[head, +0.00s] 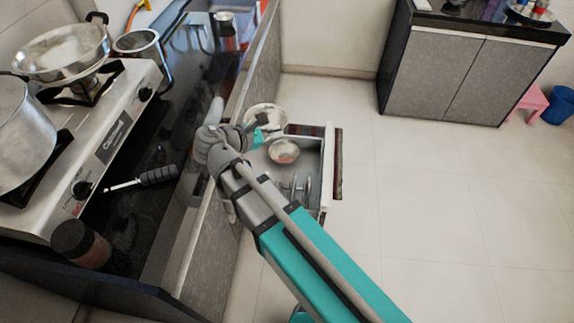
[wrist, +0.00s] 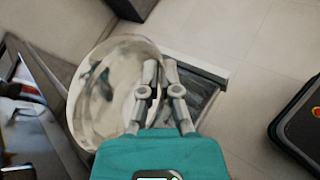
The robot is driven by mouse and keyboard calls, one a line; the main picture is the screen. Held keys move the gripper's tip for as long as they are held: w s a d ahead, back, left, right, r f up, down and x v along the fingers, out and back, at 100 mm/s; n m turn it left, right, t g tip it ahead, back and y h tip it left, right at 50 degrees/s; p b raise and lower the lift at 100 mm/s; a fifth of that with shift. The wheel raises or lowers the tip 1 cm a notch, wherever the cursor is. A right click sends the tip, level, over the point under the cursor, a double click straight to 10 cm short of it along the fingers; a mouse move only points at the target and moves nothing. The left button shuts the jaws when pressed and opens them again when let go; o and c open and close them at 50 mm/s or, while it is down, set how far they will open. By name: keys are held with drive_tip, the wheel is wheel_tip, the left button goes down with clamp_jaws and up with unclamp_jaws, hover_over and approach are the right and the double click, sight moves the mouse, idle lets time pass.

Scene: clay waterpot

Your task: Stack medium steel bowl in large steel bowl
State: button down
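A shiny steel bowl (head: 265,113) is at the end of my gripper (head: 258,124), above the far end of an open drawer. In the wrist view the bowl (wrist: 110,85) fills the left middle, tilted, and my gripper (wrist: 161,66) has its fingers on either side of its right rim. A second steel bowl (head: 284,152) sits inside the drawer, to the right of my gripper; it looks smaller in the head view. I cannot tell for sure which is the medium and which the large. The held bowl hides much of the drawer in the wrist view.
The open drawer (head: 312,174) also holds upright plates or a rack (head: 298,186). The counter on the left carries a gas stove (head: 116,135), a pot, a pan and a black-handled tool (head: 150,178). The floor (head: 430,180) right of the drawer is clear.

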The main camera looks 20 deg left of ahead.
drive_tip(key=w+d+f+b, duration=0.1)
drive_tip(key=w+f+b, duration=0.6)
drive_tip(key=f+b, duration=0.3)
drive_tip(key=w+d+f+b, duration=0.1)
drive_tip(key=w+f+b, duration=0.6)
drive_tip(key=f+b, duration=0.3)
drive_tip(key=w+d+f+n+b, duration=0.1)
drive_tip(key=w+f+b, duration=0.6)
drive_tip(key=f+b, duration=0.3)
drive_tip(key=shift+f+t+y, duration=0.3)
drive_tip(key=shift+f+y, duration=0.1)
drive_tip(key=shift+f, duration=0.3)
drive_tip(key=w+a+f+b, duration=0.9)
drive_tip(key=shift+w+a, duration=0.1)
drive_tip(key=shift+f, duration=0.1)
drive_tip(key=f+b, duration=0.3)
drive_tip(key=b, duration=0.1)
drive_tip(key=shift+w+a+f, duration=0.3)
drive_tip(key=shift+f, duration=0.1)
